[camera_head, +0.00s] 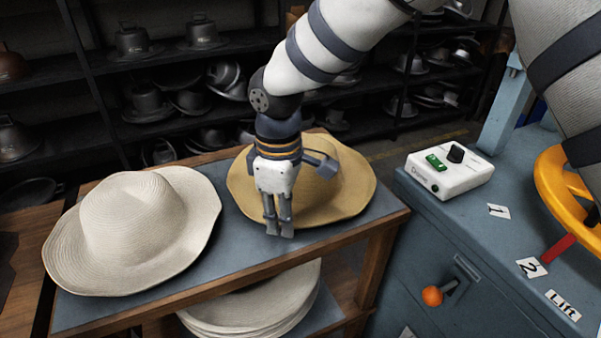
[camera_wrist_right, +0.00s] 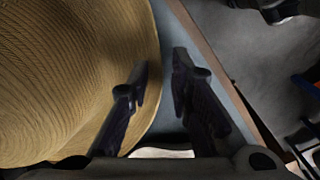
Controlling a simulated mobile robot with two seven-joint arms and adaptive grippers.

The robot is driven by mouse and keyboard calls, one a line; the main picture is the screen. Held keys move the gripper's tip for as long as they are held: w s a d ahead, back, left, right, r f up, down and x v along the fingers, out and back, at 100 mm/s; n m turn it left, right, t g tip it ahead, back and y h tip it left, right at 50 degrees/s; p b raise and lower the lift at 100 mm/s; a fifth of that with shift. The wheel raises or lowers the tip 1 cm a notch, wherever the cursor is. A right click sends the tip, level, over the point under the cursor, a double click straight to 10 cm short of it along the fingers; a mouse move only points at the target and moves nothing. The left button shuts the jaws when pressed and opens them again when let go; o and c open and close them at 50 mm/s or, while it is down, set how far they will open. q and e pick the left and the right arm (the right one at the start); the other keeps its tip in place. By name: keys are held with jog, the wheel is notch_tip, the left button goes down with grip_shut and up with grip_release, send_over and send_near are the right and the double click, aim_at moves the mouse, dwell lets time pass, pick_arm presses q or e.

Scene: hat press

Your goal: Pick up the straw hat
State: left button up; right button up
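A tan straw hat (camera_head: 345,190) lies brim down on the wooden-framed table, with my right arm and gripper in front of part of its crown and brim. In the right wrist view its woven brim (camera_wrist_right: 70,70) fills the left side. My right gripper (camera_head: 279,233) points down at the hat's front brim edge. Its fingers are apart in the wrist view (camera_wrist_right: 160,68), with the brim edge running between them or just under them; I cannot tell if they touch it. A cream woven hat (camera_head: 140,220) lies to the left. My left gripper is out of view.
The table's bare grey-blue top (camera_head: 230,255) shows in front of the hats. Stacked cream hats (camera_head: 260,305) are on a shelf below. A blue cabinet to the right carries a white control box (camera_head: 450,172) and a yellow wheel (camera_head: 562,205). Dark shelves of metal forms stand behind.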

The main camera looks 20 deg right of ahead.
jog(key=shift+f, duration=0.75)
jog(key=shift+c, duration=0.5)
grip_shut()
